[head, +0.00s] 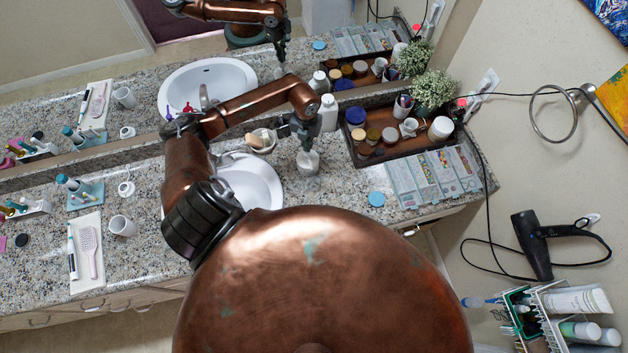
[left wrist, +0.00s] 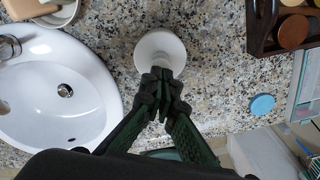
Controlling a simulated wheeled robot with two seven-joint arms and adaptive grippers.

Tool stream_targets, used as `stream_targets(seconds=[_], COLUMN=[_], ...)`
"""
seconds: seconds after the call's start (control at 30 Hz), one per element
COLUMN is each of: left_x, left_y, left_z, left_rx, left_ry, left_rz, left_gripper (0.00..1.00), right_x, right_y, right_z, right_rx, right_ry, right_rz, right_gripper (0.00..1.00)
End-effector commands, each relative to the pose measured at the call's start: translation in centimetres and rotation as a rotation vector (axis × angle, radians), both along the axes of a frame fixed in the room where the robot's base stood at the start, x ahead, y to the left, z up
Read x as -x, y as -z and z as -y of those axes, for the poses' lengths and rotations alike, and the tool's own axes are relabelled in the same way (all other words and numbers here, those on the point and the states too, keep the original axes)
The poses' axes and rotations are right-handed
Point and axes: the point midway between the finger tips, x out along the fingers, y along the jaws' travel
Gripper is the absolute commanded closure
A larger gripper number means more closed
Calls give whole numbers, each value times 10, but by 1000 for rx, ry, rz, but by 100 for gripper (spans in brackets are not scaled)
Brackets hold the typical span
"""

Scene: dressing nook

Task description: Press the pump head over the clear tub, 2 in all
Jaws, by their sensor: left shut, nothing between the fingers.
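My left gripper (head: 303,143) is shut and empty, pointing down beside the sink. Right below its fingertips in the head view is a small whitish, partly see-through round container (head: 308,163) on the granite counter. In the left wrist view the shut fingertips (left wrist: 163,82) overlap the near edge of a round white thing (left wrist: 160,48). I cannot tell whether this is the tub or the pump body. The fingers hide the part where a pump head could be, and I cannot tell whether they touch it. My right gripper is not in view.
The sink (head: 250,183) is left of the gripper. A white bottle (head: 328,113) stands behind it. A dark wooden tray (head: 362,160) of jars and a blue disc (head: 376,199) are to the right. A mirror backs the counter. Bare granite lies between gripper and disc.

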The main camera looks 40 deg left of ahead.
Motion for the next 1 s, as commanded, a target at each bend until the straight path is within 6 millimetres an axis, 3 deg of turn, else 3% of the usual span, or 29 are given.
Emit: stream_targets(seconds=[0.4,1.0], left_x=[0,0], left_y=[1,21], left_z=[0,0], left_rx=[0,0], left_ry=[0,0], left_rz=[0,0], left_gripper=[100,100], right_x=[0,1], right_y=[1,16], right_z=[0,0], right_rx=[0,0], right_ry=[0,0], right_rz=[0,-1], right_gripper=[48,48])
